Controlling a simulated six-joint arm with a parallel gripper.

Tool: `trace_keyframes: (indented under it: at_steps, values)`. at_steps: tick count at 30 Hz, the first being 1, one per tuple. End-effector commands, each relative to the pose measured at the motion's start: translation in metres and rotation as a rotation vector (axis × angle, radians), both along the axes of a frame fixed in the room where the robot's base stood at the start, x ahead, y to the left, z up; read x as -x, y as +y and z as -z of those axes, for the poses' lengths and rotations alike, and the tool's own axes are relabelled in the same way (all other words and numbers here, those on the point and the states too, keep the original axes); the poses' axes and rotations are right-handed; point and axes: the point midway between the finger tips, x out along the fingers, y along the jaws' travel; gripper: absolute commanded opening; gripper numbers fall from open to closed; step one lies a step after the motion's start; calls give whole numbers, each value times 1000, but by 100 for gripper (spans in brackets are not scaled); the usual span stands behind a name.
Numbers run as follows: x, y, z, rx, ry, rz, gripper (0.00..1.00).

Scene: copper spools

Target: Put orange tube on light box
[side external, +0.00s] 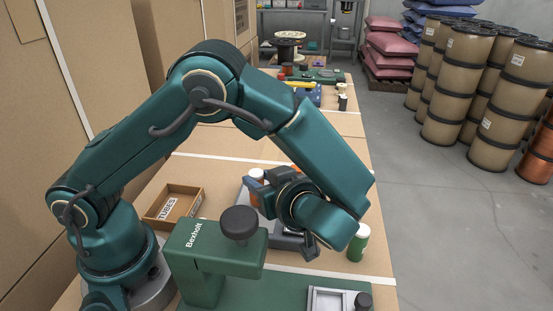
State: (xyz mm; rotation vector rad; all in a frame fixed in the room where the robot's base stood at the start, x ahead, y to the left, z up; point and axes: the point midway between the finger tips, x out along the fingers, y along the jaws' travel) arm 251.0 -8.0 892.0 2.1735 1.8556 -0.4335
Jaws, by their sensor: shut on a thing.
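An orange tube with a white cap (257,174) shows just behind the blue-grey finger of my gripper (256,189). My gripper appears shut on this tube; its wrist hides most of the contact. Another bit of orange (295,168) shows behind the wrist, mostly hidden. A low grey unit with a pale top (243,193) lies beneath and behind the gripper, partly covered. A framed pale panel (331,301) sits on the green base at the front right. I cannot tell which of these two is the light box.
A green Bexholt device with a black knob (215,250) stands in front of the gripper. A cardboard box labelled TUBES (172,207) is at the left. A green tube with a white cap (358,243) stands at the right table edge. Spools and tools lie farther back.

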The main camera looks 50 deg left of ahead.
Motion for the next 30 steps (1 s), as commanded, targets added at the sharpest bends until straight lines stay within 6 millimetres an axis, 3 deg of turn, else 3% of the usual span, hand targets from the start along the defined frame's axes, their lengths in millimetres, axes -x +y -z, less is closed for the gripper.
trace_keyframes:
  at_steps: [14,15,17,30]
  values:
    - [0,0,10,0,0,0,0]
    - [0,0,10,1,-1,0,44]
    - [0,0,10,1,-1,0,66]
    - [0,-3,5,2,-2,2,66]
